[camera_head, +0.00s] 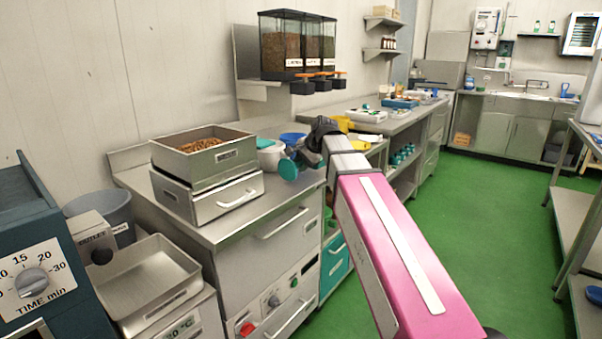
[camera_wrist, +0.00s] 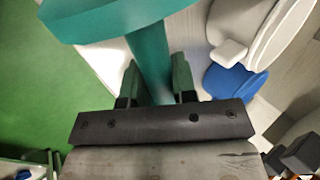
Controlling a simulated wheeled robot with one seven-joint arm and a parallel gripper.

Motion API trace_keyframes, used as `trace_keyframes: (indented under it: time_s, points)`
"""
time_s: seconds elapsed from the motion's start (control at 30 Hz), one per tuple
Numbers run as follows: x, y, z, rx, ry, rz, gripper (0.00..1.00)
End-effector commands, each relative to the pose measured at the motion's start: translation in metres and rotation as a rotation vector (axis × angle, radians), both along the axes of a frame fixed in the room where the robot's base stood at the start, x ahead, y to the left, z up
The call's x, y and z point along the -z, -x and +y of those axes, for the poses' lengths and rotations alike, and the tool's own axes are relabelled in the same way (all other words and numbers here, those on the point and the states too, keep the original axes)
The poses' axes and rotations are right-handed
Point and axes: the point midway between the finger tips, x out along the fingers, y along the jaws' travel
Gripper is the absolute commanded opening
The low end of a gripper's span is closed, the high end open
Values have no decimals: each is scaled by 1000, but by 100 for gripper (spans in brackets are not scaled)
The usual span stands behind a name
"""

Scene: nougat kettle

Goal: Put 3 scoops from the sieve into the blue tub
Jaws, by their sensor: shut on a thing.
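My gripper (camera_head: 304,160) is shut on the handle of a teal scoop (camera_head: 288,170), held above the front edge of the steel counter. In the wrist view the teal handle (camera_wrist: 151,60) stands between the two fingers, with the wide teal head at the upper left; its inside is hidden. The sieve appears to be the steel box (camera_head: 228,155) holding brown pieces (camera_head: 202,144), left of my gripper. A blue tub (camera_head: 292,138) sits behind my gripper, partly hidden; a blue rounded thing (camera_wrist: 236,82) in the wrist view may be the same tub.
A white tub (camera_head: 270,158) with something teal at its top stands between the steel box and my gripper. Dispensers (camera_head: 298,45) hang on the wall above. Green floor lies open at right.

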Motion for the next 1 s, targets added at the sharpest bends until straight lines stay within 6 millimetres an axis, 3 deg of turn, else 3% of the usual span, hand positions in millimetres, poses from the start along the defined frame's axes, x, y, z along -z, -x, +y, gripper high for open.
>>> trace_keyframes:
  time_s: [0.3,1.0]
  points:
    - [-50,-1,0,0,0,-2,0]
    - [-108,-1,0,-1,0,0,0]
